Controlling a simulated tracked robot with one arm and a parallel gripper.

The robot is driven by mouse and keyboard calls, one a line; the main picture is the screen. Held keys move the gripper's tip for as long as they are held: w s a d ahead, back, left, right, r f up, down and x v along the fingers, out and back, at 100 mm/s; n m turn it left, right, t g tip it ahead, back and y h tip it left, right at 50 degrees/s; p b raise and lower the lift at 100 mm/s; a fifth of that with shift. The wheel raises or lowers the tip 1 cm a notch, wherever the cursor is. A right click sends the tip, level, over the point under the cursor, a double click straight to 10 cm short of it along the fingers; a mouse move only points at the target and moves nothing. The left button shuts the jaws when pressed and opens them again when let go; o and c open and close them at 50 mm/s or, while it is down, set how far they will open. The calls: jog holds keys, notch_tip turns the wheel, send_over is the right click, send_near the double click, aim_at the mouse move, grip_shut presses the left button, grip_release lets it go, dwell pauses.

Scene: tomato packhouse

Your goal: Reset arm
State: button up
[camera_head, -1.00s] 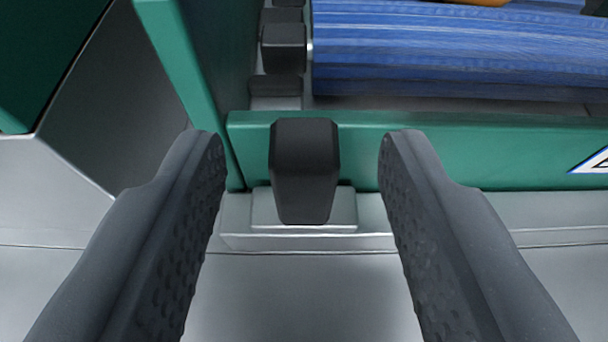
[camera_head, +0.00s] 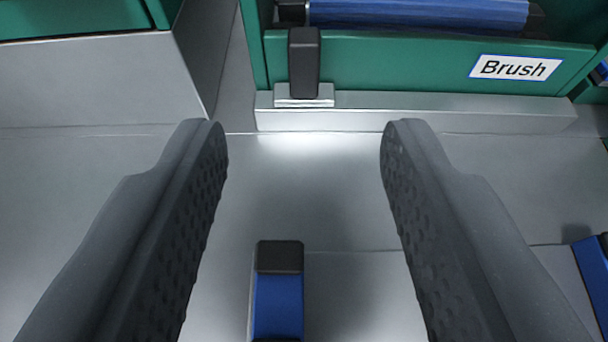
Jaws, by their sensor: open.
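My gripper (camera_head: 304,130) is open and empty. Its two dark grey, dimpled fingers reach in from the lower left and lower right. No thing touches either finger.
A green-walled unit labelled "Brush" (camera_head: 515,68) stands ahead with a blue roller (camera_head: 415,12) and a black block (camera_head: 304,62) at its front. A blue and black piece (camera_head: 278,305) lies below, between the fingers. Another blue piece (camera_head: 594,268) is at the right edge. Grey metal (camera_head: 60,180) is clear at left.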

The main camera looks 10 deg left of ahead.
jog(key=shift+s, duration=0.2)
dwell(0.3)
jog(key=w+d+r+m+t+h, duration=0.1)
jog(key=d+r, duration=0.2)
jog(key=r, duration=1)
jog(key=d+r+m+t+h, duration=0.1)
jog(key=d+r+h, duration=0.15)
jog(key=r, duration=1.05)
jog(key=s+d+r, duration=0.2)
jog(key=s+r, duration=0.5)
jog(key=r, duration=0.4)
jog(key=s+d+r+m, duration=0.1)
jog(key=s+d+r, duration=0.1)
jog(key=s+r, duration=0.5)
notch_tip(320, 180, up, 4)
jog(key=shift+d+r, duration=0.1)
jog(key=shift+d, duration=0.25)
